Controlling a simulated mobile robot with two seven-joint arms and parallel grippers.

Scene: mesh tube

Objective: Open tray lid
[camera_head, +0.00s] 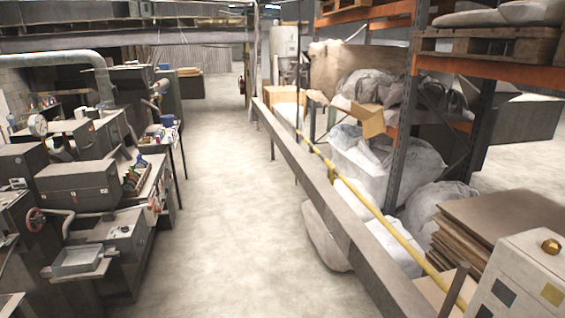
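Neither of my grippers is in the head view. I cannot pick out a tray with a lid for certain. A shallow grey metal tray (78,260) sits at the lower left, on the front of a machine. I cannot tell whether it has a lid. A grey box-shaped housing (78,186) with a flat top stands on the machines behind it.
A row of grey machines (120,235) lines the left side. A long metal rail (335,203) with a yellow pipe (385,222) runs along the right. Beyond it are shelves with wrapped sacks (385,165) and stacked brown sheets (490,220). The concrete aisle (225,190) between is clear.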

